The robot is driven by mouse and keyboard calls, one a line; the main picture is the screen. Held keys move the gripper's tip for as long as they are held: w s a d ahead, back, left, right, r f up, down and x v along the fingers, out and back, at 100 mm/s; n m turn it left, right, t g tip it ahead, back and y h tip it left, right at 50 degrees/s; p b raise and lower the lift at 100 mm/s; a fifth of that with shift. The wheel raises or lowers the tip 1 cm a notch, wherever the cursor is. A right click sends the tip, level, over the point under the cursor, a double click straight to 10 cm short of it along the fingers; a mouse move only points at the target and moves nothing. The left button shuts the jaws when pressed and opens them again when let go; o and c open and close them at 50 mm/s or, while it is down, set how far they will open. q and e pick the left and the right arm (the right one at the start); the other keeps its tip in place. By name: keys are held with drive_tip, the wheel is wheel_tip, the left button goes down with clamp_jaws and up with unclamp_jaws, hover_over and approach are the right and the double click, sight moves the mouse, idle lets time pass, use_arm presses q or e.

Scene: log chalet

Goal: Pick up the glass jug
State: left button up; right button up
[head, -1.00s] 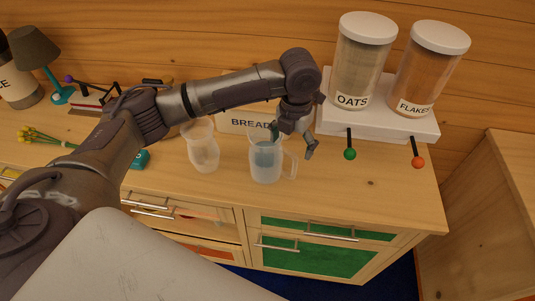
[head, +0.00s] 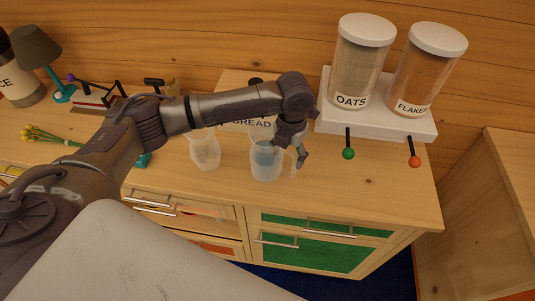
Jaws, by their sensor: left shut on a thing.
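The glass jug (head: 265,162) is a clear, pale vessel with a handle on its right side. It stands upright on the wooden cabinet top, right of the middle. My left gripper (head: 288,145) reaches down from above at the jug's upper right and is shut on the jug at its rim and handle side. Part of the jug's rim is hidden behind the fingers. A second clear vessel (head: 205,152) stands to the left of the jug, apart from it. My right gripper is not in view.
A white dispenser stand holds an oats canister (head: 360,62) and a flakes canister (head: 427,70) to the right. A bread box (head: 233,124) stands behind the jug. Yellow flowers (head: 45,136) and a lamp (head: 38,55) are at the left. The cabinet top right of the jug is clear.

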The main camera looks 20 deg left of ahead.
use_arm(q)
drive_tip(key=shift+f, duration=0.1)
clamp_jaws()
drive_tip(key=shift+r, duration=0.25)
